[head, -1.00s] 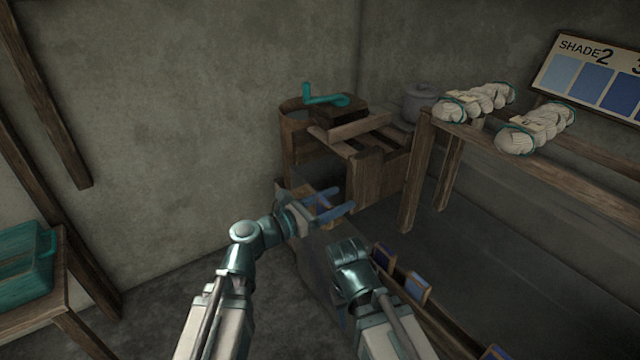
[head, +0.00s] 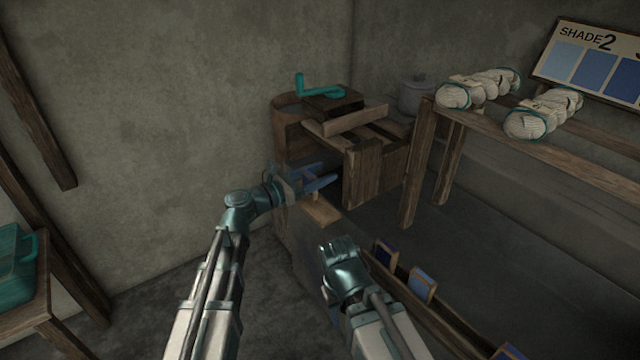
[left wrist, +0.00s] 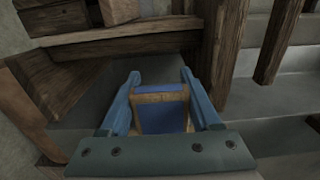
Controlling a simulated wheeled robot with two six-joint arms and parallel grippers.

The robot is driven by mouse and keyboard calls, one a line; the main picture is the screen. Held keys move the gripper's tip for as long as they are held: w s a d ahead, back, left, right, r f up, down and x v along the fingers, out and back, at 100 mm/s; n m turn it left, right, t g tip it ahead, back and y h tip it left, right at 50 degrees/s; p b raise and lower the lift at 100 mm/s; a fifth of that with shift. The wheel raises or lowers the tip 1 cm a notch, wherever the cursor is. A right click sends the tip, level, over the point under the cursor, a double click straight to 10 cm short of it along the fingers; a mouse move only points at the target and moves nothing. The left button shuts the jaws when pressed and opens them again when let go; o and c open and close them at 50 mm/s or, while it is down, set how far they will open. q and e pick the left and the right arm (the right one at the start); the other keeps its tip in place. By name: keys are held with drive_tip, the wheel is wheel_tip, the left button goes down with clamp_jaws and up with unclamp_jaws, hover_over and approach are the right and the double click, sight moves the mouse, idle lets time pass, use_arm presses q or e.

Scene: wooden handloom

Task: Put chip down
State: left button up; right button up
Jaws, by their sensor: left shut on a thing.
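The chip (left wrist: 161,110) is a small wood-edged block with a blue face. In the left wrist view it sits between both fingers of my left gripper (left wrist: 160,98), which is shut on it. In the head view my left gripper (head: 319,181) is beside the wooden stand's front left, over the far end of the rack, and mostly hides the chip. My right gripper (head: 340,258) is lower and nearer, left of the rack; its fingers cannot be made out.
A wooden stand (head: 362,180) carries a teal crank (head: 318,90). White yarn skeins (head: 480,90) lie on a bench at right. A shade board (head: 592,62) hangs behind.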

use_arm(q)
drive_tip(key=shift+f, duration=0.7)
use_arm(e)
drive_tip(key=shift+f, duration=0.7)
use_arm(q)
drive_tip(key=shift+f+b, duration=0.2)
drive_tip(key=shift+b, duration=0.25)
drive_tip(key=o, duration=1.3)
use_arm(e)
drive_tip(key=shift+f, duration=0.15)
use_arm(q)
drive_tip(key=shift+r, duration=0.15)
drive_tip(key=shift+s+r+p, duration=0.1)
drive_tip(key=shift+r+p, duration=0.05)
drive_tip(key=shift+p, duration=0.15)
drive_tip(key=v, duration=1.2)
